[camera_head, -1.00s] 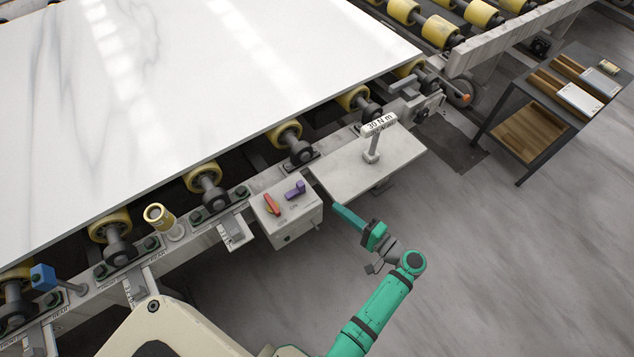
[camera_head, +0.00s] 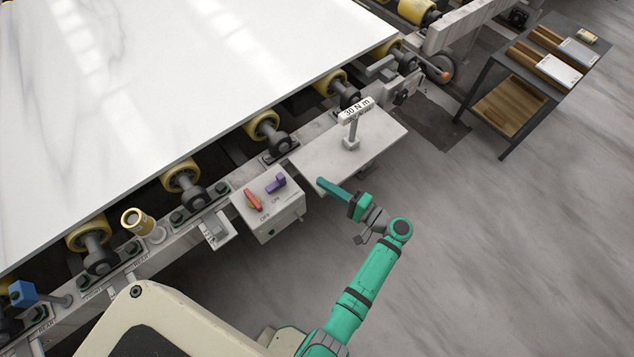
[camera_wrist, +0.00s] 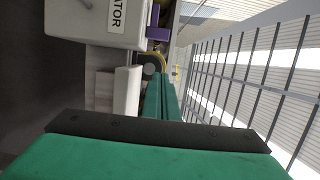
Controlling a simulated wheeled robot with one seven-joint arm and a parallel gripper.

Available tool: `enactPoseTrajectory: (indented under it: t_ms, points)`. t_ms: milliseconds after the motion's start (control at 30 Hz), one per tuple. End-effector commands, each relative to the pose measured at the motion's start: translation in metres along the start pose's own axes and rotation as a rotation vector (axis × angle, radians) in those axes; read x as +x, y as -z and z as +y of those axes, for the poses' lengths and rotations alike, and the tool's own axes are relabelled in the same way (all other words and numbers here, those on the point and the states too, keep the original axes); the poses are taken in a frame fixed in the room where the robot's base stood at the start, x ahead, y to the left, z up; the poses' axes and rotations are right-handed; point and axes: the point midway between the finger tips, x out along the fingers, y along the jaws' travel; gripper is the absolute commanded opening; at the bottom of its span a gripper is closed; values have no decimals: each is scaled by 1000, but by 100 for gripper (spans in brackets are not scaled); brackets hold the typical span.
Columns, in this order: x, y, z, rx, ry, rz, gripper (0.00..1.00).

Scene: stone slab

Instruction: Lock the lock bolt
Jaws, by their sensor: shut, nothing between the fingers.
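A light grey switch box (camera_head: 268,215) is fixed on the conveyor's near rail. It carries a red handle (camera_head: 254,200) on the side marked OFF and a purple block (camera_head: 276,183) by the ON mark. The purple block may be the lock bolt; I cannot tell for sure. My green gripper (camera_head: 322,184) is shut and empty, to the right of the box, its tip over the near edge of the side shelf. In the wrist view my gripper (camera_wrist: 162,80) points up the picture, with the box (camera_wrist: 90,22) at upper left and part of the purple block (camera_wrist: 157,33) beyond the fingertips.
The shelf (camera_head: 375,145) bears a T-handled tool (camera_head: 352,130) marked 30 N m. The white slab (camera_head: 180,80) lies on yellow rollers (camera_head: 262,126).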

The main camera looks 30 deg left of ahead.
Motion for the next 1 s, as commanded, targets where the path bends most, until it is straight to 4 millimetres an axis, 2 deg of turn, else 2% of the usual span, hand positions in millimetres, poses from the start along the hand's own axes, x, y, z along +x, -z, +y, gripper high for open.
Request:
enactPoseTrajectory:
  t_ms: [467, 600, 700, 1000]
  points:
    - [86, 0, 0, 0, 1, -1, 0]
    - [89, -22, 0, 1, 0, 0, 0]
    - [91, -31, 0, 0, 0, 1, 0]
    - [93, -38, 0, 0, 0, 2, 0]
